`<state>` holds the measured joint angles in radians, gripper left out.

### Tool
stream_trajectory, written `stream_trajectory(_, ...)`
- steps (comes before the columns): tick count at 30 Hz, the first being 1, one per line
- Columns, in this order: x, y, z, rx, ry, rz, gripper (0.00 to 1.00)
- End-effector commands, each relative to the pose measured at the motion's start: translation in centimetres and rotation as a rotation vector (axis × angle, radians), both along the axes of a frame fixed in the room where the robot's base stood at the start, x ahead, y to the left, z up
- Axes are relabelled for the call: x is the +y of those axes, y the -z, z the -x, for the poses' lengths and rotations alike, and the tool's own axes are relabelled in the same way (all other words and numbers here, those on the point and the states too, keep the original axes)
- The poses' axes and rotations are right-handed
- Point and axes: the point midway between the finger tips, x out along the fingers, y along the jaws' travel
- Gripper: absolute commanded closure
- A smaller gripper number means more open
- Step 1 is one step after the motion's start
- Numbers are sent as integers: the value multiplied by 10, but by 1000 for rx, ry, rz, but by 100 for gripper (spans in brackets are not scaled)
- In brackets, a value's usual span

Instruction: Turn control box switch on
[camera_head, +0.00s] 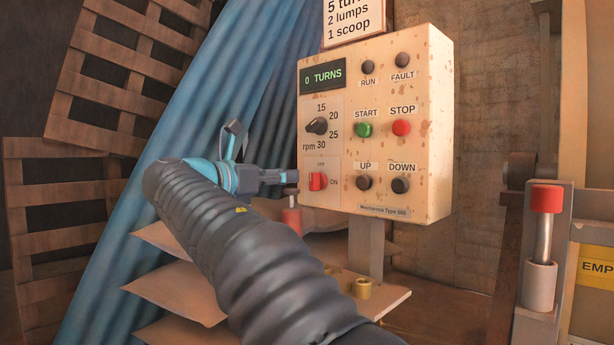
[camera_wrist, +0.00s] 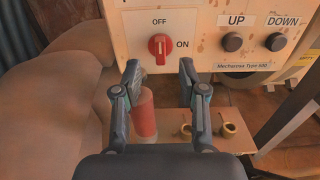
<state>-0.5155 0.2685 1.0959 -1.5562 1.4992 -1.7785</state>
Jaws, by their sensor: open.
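The control box (camera_head: 434,120) is a speckled cream panel with a display reading "0 TURNS". Its red rotary switch (camera_head: 318,181) sits at the lower left, beside OFF and ON labels. In the wrist view the red switch (camera_wrist: 159,46) stands upright, with its handle pointing up at OFF. My gripper (camera_head: 290,177) is just left of the switch in the head view. In the wrist view my open gripper (camera_wrist: 159,70) has its two fingers apart, with the fingertips just below the switch and nothing between them. I cannot tell whether a fingertip touches the panel.
The box also carries a green START button (camera_head: 364,130), a red STOP button (camera_head: 401,127) and black UP (camera_wrist: 232,42) and DOWN (camera_wrist: 276,42) buttons. A red cylinder (camera_wrist: 146,113) stands below the box, near brass rings (camera_wrist: 229,130). Pale sacks (camera_wrist: 60,110) lie left. A red-topped lever (camera_head: 546,200) is at right.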

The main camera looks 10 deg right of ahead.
Motion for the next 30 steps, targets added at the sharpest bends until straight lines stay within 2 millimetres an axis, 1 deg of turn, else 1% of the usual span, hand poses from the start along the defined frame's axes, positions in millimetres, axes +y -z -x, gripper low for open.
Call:
stream_trajectory(1, -9, 1, -5, 0, 4, 0, 58)
stream_trajectory(6, -35, 0, -23, 0, 3, 0, 58)
stream_trajectory(12, -56, 0, -37, 1, 1, -1, 58)
stream_trajectory(18, -64, 0, -43, 0, 0, -1, 58)
stream_trajectory(26, -64, 0, -43, 0, -1, -1, 58)
stream_trajectory(29, -64, 0, -43, 0, -1, -1, 81)
stream_trajectory(30, -64, 0, -43, 0, -1, -1, 91)
